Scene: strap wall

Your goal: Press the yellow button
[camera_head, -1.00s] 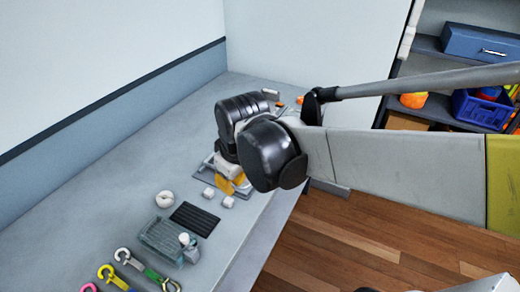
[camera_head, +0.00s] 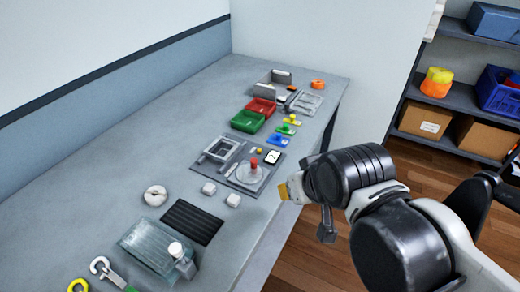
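A small yellow spot (camera_head: 259,150), which may be the yellow button, shows on a grey panel (camera_head: 233,179) on the table. It is too small to make out its shape. The panel also bears a red knob (camera_head: 254,164) on a pale round plate and a small white-faced square (camera_head: 272,157). My gripper (camera_head: 296,200) is off the right edge of the table, right of the panel and apart from it. An orange-yellow part shows at its tip. Its fingers are mostly hidden by its own body, and I see nothing held.
Red (camera_head: 261,108) and green (camera_head: 247,121) trays and small coloured pieces lie behind the panel. White cubes (camera_head: 209,188), a white ring (camera_head: 155,195), a black ribbed mat (camera_head: 192,221) and a clear box (camera_head: 150,248) lie in front. The table's left side is clear.

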